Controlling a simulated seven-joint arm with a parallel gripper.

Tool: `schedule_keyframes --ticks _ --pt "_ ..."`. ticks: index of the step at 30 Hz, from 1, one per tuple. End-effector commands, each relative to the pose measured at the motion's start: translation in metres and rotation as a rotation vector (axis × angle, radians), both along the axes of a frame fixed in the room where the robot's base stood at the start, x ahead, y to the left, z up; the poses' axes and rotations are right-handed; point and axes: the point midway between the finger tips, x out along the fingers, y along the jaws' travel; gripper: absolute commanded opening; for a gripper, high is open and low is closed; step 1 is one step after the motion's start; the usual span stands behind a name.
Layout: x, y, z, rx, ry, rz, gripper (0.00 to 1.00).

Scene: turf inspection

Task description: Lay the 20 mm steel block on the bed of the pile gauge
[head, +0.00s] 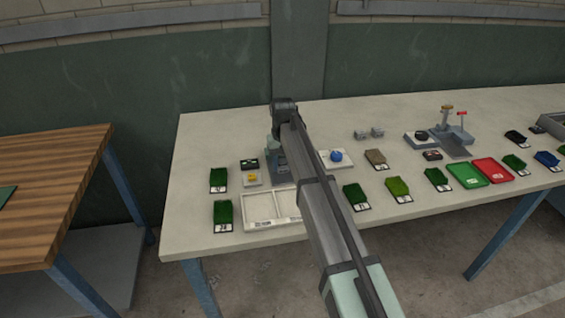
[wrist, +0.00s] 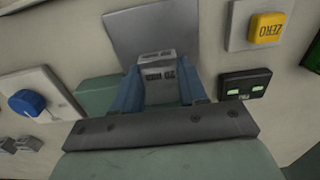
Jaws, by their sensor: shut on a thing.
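The steel block (wrist: 158,72), marked 20, is between the blue fingers of my gripper (wrist: 158,88) in the wrist view. My gripper is shut on it. A flat grey plate (wrist: 150,30), which looks like the bed of the pile gauge, lies beyond the block. I cannot tell whether the block touches it. The yellow ZERO button (wrist: 266,28) and a small dark display (wrist: 246,84) with green figures sit to its right. In the head view my arm hides part of this spot; the yellow button (head: 251,177) and display (head: 249,163) show to the left.
A blue knob (head: 336,156) on a white plate stands right of my arm. Two small grey blocks (head: 368,133) lie behind it. A white divided tray (head: 250,224) is in front. Several turf samples stand around, including two at the left (head: 219,180). Green and red trays (head: 468,175) lie farther right.

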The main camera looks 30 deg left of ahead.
Motion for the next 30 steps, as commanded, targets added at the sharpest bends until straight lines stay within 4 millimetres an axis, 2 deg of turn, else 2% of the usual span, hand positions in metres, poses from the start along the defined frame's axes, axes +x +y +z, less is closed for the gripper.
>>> schedule_keyframes --ticks 10,11,18,26,30 --pt "0.0 0.0 -0.002 0.0 0.0 0.0 0.02" --pt "0.0 0.0 -0.002 0.0 0.0 0.0 0.45" --pt "0.0 0.0 -0.002 0.0 0.0 0.0 0.68" --pt "0.0 0.0 -0.001 0.001 -0.001 0.0 0.68" --pt "0.001 0.001 0.009 0.001 -0.001 0.0 0.68"
